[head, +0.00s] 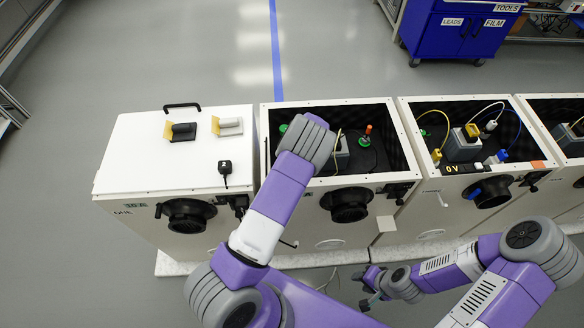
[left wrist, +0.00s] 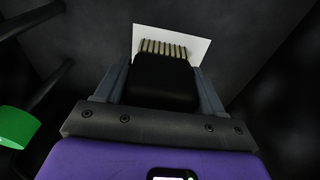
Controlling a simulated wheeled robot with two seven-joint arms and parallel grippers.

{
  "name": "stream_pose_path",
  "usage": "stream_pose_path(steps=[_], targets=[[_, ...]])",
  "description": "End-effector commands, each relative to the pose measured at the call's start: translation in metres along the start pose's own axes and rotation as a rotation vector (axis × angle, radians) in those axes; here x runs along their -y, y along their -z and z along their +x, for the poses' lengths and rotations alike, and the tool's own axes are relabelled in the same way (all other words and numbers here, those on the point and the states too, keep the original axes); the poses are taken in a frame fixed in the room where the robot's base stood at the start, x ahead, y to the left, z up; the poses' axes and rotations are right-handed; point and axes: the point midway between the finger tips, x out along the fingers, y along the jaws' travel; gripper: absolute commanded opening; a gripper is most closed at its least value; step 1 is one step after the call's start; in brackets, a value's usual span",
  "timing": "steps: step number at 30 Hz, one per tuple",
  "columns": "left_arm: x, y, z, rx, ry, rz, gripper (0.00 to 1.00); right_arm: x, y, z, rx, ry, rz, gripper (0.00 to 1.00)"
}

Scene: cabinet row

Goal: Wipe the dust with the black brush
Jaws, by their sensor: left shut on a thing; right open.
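The black brush (left wrist: 160,82) is between the two fingers of my left gripper (left wrist: 166,76) in the left wrist view, which is shut on it. Its pale striped bristles (left wrist: 160,48) overlap a white rectangular patch (left wrist: 196,46) on a dark surface. I cannot tell whether they touch it, or whether the patch is the dust. In the head view my left arm reaches into the second open cabinet (head: 330,182), and its gripper and brush are hidden. My right gripper (head: 370,288) is open and empty, low in front of the cabinets.
A dark-handled brush (head: 184,131) and a white-handled brush (head: 230,126) lie on the closed first cabinet (head: 135,150). An orange-tipped post (head: 368,130) stands inside the second cabinet. A green object (left wrist: 18,126) is close at left in the wrist view. Open floor lies behind the row.

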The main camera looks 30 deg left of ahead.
Motion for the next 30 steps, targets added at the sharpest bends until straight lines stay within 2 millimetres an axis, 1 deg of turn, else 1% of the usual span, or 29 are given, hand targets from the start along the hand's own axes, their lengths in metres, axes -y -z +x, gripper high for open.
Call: stream_pose_path(steps=[1, 5, 11, 14, 22, 30], targets=[[0.0, -0.006, 0.001, 0.001, 0.0, 0.002, 0.35, -0.001, 0.0, 0.002, 0.0, 0.0, 0.0, 0.43], [0.001, -0.015, 0.001, 0.002, 0.0, 0.001, 0.35, -0.001, 0.0, 0.003, 0.0, 0.0, 0.0, 0.43], [0.001, -0.015, -0.002, 0.003, 0.001, 0.0, 0.35, -0.001, 0.0, 0.001, 0.0, 0.0, 0.0, 0.43], [0.001, -0.01, -0.002, 0.002, 0.002, -0.001, 0.35, 0.0, 0.0, 0.0, 0.0, 0.0, 0.0, 0.43], [0.001, 0.014, -0.001, 0.001, 0.002, -0.002, 0.35, 0.001, 0.0, -0.003, 0.0, 0.0, 0.0, 0.43], [0.001, 0.024, 0.001, 0.0, 0.001, -0.001, 0.35, 0.001, 0.0, -0.004, 0.0, 0.0, 0.0, 0.43]])
